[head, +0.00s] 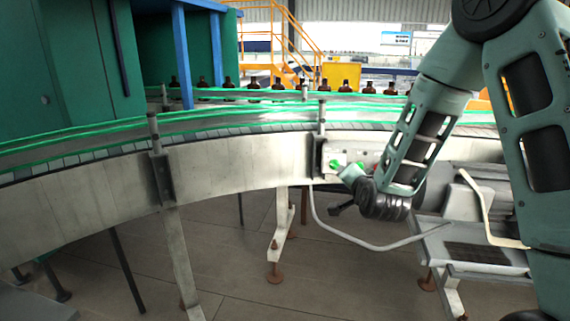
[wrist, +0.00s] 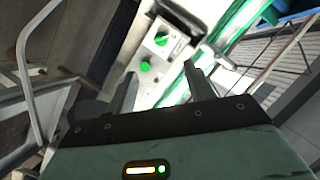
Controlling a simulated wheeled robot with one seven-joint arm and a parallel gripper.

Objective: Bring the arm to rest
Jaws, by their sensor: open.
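My gripper (wrist: 163,88) shows in the wrist view with its two dark fingers spread apart and nothing between them. Beyond the fingers is a pale control panel (wrist: 172,62) with a green knob and a green button. In the head view my arm (head: 417,135) comes down from the upper right, bent, its lower end in front of the conveyor side near the panel. The fingers cannot be made out clearly in the head view. I cannot tell whether the gripper touches anything there.
A curved conveyor (head: 240,165) with green rails crosses the head view. Several dark amber bottles (head: 253,84) stand in a row behind its near rail. Metal legs (head: 283,235) and a bent pale pipe (head: 350,241) stand below. The tiled floor (head: 240,285) is mostly clear in front.

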